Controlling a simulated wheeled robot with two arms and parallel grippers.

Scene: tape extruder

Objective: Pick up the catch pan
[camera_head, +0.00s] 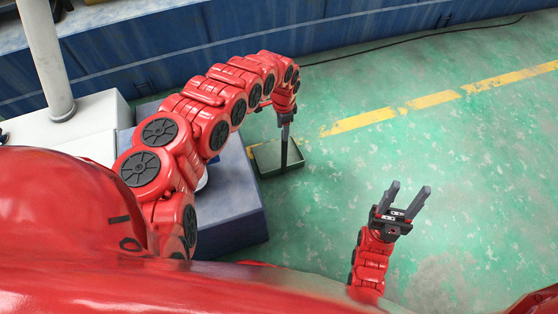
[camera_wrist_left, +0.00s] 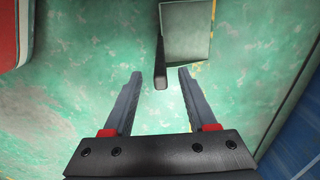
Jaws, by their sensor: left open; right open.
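The catch pan (camera_head: 265,157) is a shallow, grey-green square pan on the green floor, beside the grey-blue machine base. In the left wrist view the pan (camera_wrist_left: 187,35) is at the top, with its dark handle (camera_wrist_left: 160,72) pointing toward me. My left gripper (camera_head: 285,164) reaches down in front of the pan and covers part of it in the head view. In the left wrist view the open left fingers (camera_wrist_left: 160,72) appear on either side of the handle's end, apart from it; their height above it is unclear. My right gripper (camera_head: 408,189) is open and empty over the floor.
The grey-blue machine base (camera_head: 229,205) stands just left of the pan. A blue panelled structure (camera_head: 330,28) runs along the back, with a black cable (camera_head: 400,46) on the floor. The floor right of the pan, with a yellow line (camera_head: 432,100), is clear.

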